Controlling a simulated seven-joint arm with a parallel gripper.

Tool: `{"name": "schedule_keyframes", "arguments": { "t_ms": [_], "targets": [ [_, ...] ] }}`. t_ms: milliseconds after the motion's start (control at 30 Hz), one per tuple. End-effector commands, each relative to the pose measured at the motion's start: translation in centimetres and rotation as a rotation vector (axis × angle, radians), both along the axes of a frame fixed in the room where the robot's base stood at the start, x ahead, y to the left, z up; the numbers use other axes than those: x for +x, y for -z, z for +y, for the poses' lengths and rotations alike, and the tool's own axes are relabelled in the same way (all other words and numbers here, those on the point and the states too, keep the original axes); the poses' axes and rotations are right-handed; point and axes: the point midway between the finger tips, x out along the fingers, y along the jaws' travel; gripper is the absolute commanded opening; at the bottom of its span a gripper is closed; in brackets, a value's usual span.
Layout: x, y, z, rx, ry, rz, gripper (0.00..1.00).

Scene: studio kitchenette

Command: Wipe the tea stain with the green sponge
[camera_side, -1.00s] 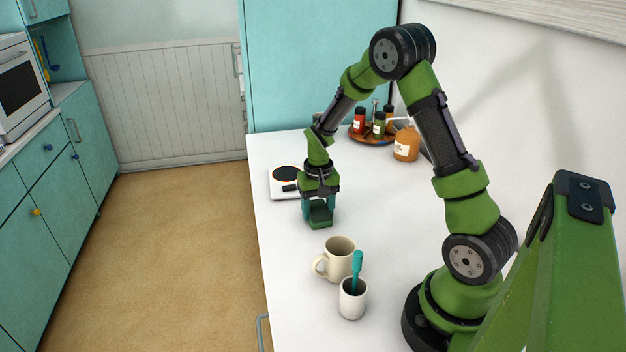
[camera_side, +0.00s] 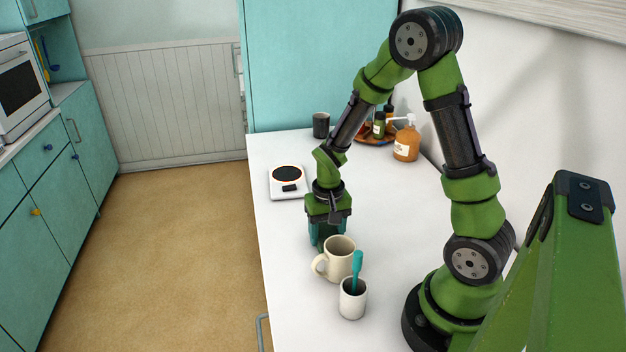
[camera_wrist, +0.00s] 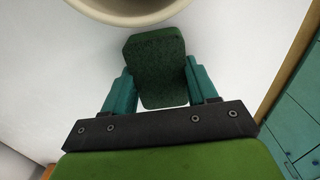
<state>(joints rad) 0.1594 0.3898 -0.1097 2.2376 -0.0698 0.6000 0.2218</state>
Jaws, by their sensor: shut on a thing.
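My gripper (camera_side: 322,240) is low over the white counter, just behind the cream mug (camera_side: 340,258) in the side view. It is shut on the green sponge (camera_wrist: 155,70). In the wrist view the sponge sits between the teal fingers of my gripper (camera_wrist: 158,82), and the mug's rim (camera_wrist: 130,20) shows just beyond it. In the side view the mug and my fingers mostly hide the sponge. I cannot tell whether the sponge touches the counter. No tea stain can be made out in either current view.
A white cup (camera_side: 352,300) holding a teal brush-like item stands in front of the mug. A small scale or hot plate (camera_side: 287,178) lies behind my gripper. A dark cup (camera_side: 321,125), a tray of bottles (camera_side: 365,140) and an orange pump bottle (camera_side: 406,143) stand farther back.

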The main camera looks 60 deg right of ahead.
Motion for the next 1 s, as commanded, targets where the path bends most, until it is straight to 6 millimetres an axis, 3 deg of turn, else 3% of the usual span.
{"name": "schedule_keyframes", "arguments": {
  "t_ms": [200,300,1000],
  "targets": [
    [-1.1,-0.3,1.0,0.001,-0.001,0.002,0.33],
    [-1.0,-2.3,1.0,0.0,-0.001,-0.003,0.33],
    [-1.0,-8.0,0.9,0.0,0.0,-0.001,0.33]
  ]
}}
